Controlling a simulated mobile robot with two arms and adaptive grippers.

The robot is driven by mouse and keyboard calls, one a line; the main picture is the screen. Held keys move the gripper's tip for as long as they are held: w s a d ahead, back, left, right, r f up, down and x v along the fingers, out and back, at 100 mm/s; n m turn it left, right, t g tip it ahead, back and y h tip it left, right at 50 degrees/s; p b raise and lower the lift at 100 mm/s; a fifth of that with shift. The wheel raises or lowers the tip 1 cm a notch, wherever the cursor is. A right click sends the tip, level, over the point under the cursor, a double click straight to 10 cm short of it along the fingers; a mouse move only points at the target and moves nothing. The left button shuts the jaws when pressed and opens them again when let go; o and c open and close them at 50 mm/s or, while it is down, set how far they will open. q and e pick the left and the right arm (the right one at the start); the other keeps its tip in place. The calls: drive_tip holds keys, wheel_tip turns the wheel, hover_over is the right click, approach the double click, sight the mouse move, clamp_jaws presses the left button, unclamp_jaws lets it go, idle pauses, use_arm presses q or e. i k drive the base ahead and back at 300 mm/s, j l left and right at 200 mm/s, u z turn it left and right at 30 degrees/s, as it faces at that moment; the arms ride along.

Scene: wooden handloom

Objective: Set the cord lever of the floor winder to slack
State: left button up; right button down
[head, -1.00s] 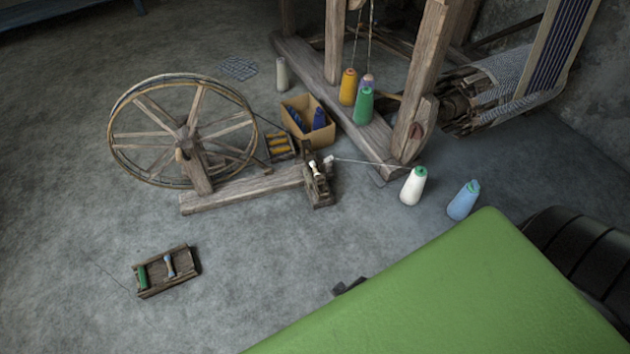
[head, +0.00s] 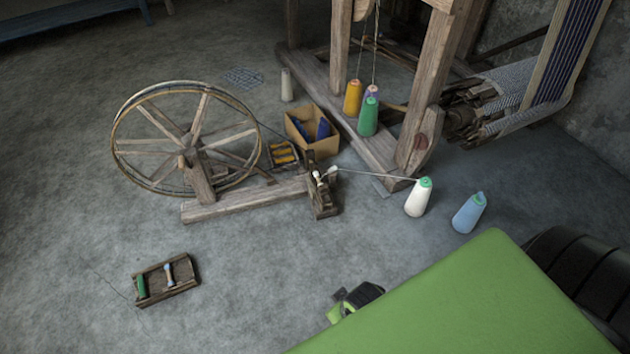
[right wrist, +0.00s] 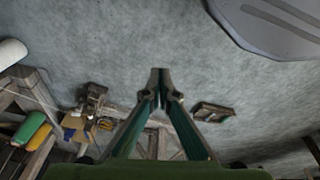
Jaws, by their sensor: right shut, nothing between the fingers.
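The floor winder stands left of centre in the head view, with a large spoked wheel (head: 201,112) on a wooden base beam (head: 245,198). A wooden spindle block (head: 322,205) with small pale-topped parts sits at the beam's right end. I cannot make out for sure which part is the cord lever, or its setting. In the right wrist view my right gripper (right wrist: 160,82) is shut and empty, its fingertips together above the floor. The spindle block (right wrist: 92,96) shows there left of the fingers, apart from them. My left gripper is not in view.
A white cone (head: 416,198), with thread running to the block, and a blue cone (head: 467,214) stand to the right. A box (head: 322,148) and loom frame (head: 375,150) stand behind. A small tray (head: 182,278) lies front left. Floor between is clear.

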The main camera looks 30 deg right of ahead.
sight(256, 168)
drive_tip(key=i+l, duration=1.2)
drive_tip(key=i, duration=0.2)
drive_tip(key=l+z, duration=0.05)
